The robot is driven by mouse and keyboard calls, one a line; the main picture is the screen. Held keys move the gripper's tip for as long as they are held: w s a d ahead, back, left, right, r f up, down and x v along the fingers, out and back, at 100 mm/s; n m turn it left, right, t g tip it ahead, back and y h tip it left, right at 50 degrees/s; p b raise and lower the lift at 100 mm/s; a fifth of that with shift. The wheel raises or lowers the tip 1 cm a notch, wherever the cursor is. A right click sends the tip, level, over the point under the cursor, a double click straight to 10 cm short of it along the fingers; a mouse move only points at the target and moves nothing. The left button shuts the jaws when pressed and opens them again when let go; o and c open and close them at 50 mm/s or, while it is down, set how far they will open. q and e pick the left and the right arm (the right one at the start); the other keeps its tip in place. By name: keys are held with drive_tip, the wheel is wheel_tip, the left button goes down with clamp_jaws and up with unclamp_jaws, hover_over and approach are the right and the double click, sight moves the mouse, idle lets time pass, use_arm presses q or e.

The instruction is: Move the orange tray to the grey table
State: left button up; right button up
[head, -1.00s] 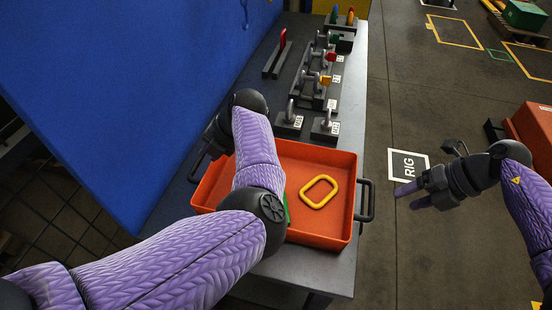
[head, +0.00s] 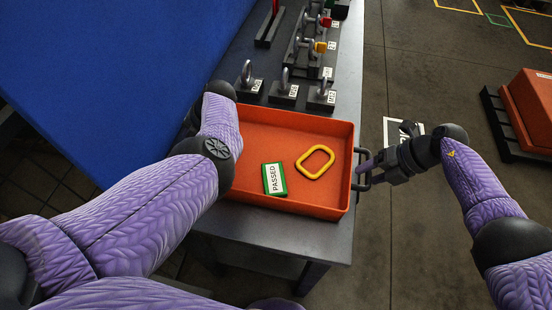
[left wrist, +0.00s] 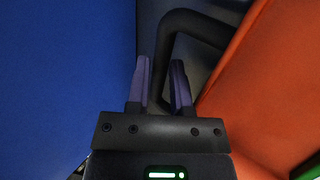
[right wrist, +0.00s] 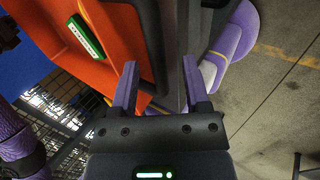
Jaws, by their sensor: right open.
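The orange tray (head: 250,189) rests on a dark grey bench (head: 341,227). It holds a yellow ring (head: 302,168) and a green-edged card marked PASSED (head: 274,179). It has black side handles. My right gripper (head: 362,176) is open at the right handle (head: 357,157); in the right wrist view its fingers (right wrist: 160,85) are wide apart. My left gripper is hidden behind my arm in the head view. No other grey table is identifiable.
Weight fixtures with metal shackles (head: 286,89) stand on the bench just behind the tray. A blue panel (head: 110,80) borders the bench's left. An orange crate (head: 530,105) sits on a dark pallet at right. Open floor (head: 430,250) lies right of the bench.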

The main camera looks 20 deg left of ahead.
use_arm(q)
drive_tip(key=shift+a+f, duration=0.35)
drive_tip(key=shift+f, duration=0.15)
use_arm(e)
drive_tip(key=shift+a+f, duration=0.35)
drive_tip(key=shift+f, duration=0.2)
use_arm(q)
clamp_jaws()
use_arm(e)
drive_tip(key=c, duration=0.4)
clamp_jaws()
